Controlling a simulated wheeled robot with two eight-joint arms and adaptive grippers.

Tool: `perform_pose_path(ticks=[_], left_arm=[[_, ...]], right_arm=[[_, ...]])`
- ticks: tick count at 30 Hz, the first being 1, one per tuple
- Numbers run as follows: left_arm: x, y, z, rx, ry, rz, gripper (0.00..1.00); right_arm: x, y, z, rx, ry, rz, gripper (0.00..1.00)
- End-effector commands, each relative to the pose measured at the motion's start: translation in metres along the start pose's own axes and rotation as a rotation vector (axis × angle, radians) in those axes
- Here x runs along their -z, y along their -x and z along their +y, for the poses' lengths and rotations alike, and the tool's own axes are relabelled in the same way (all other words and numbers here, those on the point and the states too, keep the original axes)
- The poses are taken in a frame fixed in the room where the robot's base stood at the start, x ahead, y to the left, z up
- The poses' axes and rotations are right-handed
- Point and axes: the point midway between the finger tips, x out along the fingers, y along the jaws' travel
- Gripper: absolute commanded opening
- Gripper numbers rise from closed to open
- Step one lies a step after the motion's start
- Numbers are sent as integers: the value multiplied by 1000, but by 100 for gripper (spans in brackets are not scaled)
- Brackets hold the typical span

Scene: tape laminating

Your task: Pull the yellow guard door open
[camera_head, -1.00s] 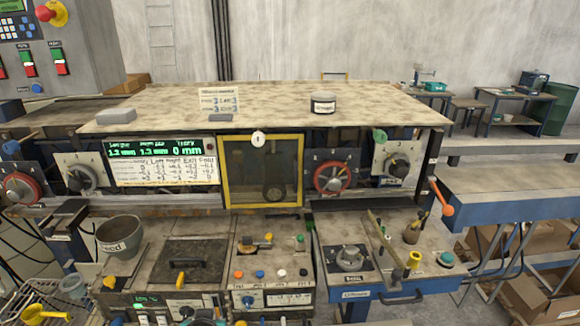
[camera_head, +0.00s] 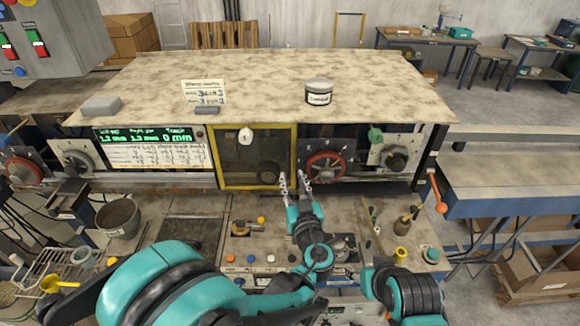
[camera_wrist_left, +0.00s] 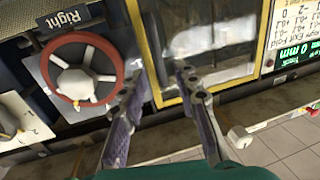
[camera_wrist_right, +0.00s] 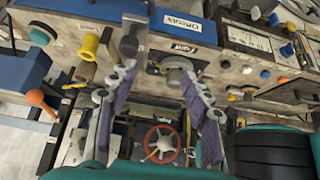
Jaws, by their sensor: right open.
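The guard door (camera_head: 255,158) has a yellow frame around a dark see-through pane. It looks shut in the front of the machine below the tabletop. My left gripper (camera_head: 295,178) is open and empty at the door's lower right corner. In the left wrist view, upside down, the door (camera_wrist_left: 215,45) lies beyond the open fingers (camera_wrist_left: 162,76), and its yellow side bar shows between them; I cannot tell whether they touch. My right gripper (camera_wrist_right: 156,72) is open and empty in the right wrist view, over the lower control panel; its fingers are not distinguishable in the head view.
A red handwheel (camera_head: 325,166) sits just right of the door, close to my left fingers. A display (camera_head: 155,147) is left of it. Knobs and buttons crowd the lower panel.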

Motion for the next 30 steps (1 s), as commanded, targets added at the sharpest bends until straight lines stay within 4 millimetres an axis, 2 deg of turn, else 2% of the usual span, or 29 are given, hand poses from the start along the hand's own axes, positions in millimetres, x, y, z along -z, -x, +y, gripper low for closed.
perform_pose_path(ticks=[3, 7, 18, 19, 22, 30], left_arm=[[0, -21, -1, 3, 0, -1, 31], [0, -36, -1, 2, -1, -1, 31], [0, -44, 0, 1, -1, -2, 31], [0, -44, -1, 1, -1, -2, 26], [0, -44, -1, 1, -1, -2, 0], [0, -43, -1, -1, -1, -1, 0]], right_arm=[[1, 1, 0, 0, 0, 0, 49], [2, 2, 0, 0, 0, 0, 49], [2, 2, 0, 0, 0, 0, 49], [2, 2, 0, 0, 0, 0, 49], [2, 2, 0, 0, 0, 0, 49], [2, 2, 0, 0, 0, 0, 49]])
